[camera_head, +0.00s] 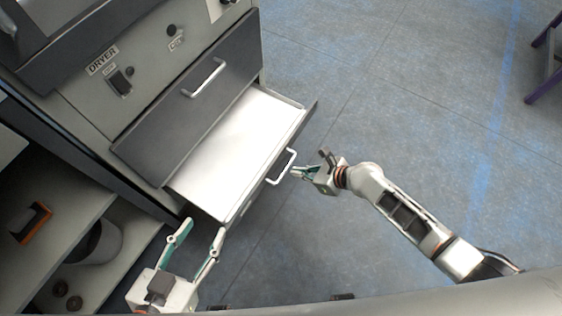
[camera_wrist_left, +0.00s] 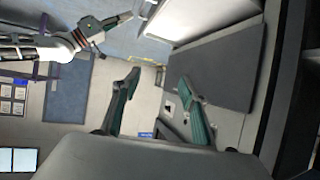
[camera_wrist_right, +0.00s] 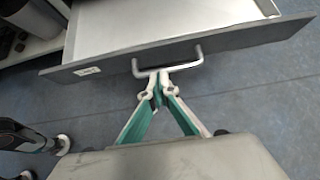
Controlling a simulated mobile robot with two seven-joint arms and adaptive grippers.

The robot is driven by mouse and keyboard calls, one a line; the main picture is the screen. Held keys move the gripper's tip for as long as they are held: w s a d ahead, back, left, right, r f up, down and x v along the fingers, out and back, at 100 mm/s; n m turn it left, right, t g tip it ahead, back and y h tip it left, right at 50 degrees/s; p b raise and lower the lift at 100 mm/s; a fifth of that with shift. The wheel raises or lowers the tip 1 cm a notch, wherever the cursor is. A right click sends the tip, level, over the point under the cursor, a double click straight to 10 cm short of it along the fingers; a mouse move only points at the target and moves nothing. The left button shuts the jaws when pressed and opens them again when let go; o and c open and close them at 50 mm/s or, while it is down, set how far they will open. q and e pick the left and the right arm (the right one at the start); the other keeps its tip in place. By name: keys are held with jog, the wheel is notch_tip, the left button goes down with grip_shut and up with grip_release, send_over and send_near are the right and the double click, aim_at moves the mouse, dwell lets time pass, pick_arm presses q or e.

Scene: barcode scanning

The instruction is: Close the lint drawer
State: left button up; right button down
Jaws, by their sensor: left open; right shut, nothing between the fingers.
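The lint drawer (camera_head: 240,146) is pulled out of the dryer cabinet, below a closed drawer front (camera_head: 187,98). Its inside is white and looks empty. Its silver handle (camera_head: 283,167) is on the dark front panel, which also shows in the right wrist view (camera_wrist_right: 230,42). My right gripper (camera_head: 294,172) is shut and empty, with its tips at the handle (camera_wrist_right: 167,68); I cannot tell if they touch. My left gripper (camera_head: 204,228) is open and empty, near the drawer's near side corner. It also shows in the left wrist view (camera_wrist_left: 160,78).
The cabinet (camera_head: 70,104) bears a DRYER label and knobs. Open shelves (camera_head: 70,215) at the left hold an orange-and-black item (camera_head: 31,222) and a grey cylinder (camera_head: 96,243). A purple stand (camera_head: 545,62) is at the far right. The blue-grey floor before the drawer is clear.

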aim_at(274, 165)
jog(key=f, duration=0.1)
jog(key=a+f+b, duration=0.1)
jog(key=a+f, duration=0.1)
jog(key=shift+w+a+f+b, duration=0.1)
jog(key=shift+w+f+b, duration=0.2)
jog(key=shift+w, duration=0.05)
jog(key=shift+w+a+r, duration=0.2)
jog(key=shift+w+a, duration=0.3)
jog(key=shift+w+a+r, duration=0.2)
jog(key=shift+w+a, duration=0.25)
jog(key=shift+w+a+r+b, duration=0.1)
jog(key=shift+w+a+b, duration=0.3)
jog(key=shift+w+a, duration=0.1)
pick_arm(q)
jog(key=d+n, duration=0.1)
jog(key=d, duration=0.1)
jog(key=shift+w+d+r+n+t+h, duration=0.1)
jog(key=shift+d+r+n+t+h, duration=0.2)
jog(key=shift+d+r+n+h, duration=0.1)
pick_arm(e)
jog(key=shift+w+a+r, duration=0.1)
jog(key=shift+r, duration=0.05)
